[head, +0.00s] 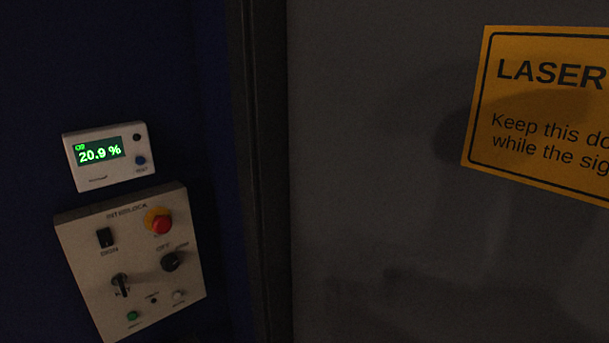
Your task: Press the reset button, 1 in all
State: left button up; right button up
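A white display box (88,185) is on the dark blue wall at the left, with a green readout (99,151) of 20.9 %. A blue button (140,160) is at its right side, with a small label under it that is too blurred to read surely. Below is a pale interlock panel (85,255). It carries a red mushroom button on a yellow ring (160,222), a green button (132,315) and a white button (178,295). Their small labels are not legible, so I cannot tell surely which one is reset. Neither of my grippers is in view.
The panel also has a black rocker switch (105,237) and two black knobs, one at the right (171,261) and one lower (120,283). A dark door frame (262,170) stands right of it. A grey door (380,200) bears an orange laser sign (545,110).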

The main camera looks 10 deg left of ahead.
aim_at(132, 315)
jog(key=u, duration=1.35)
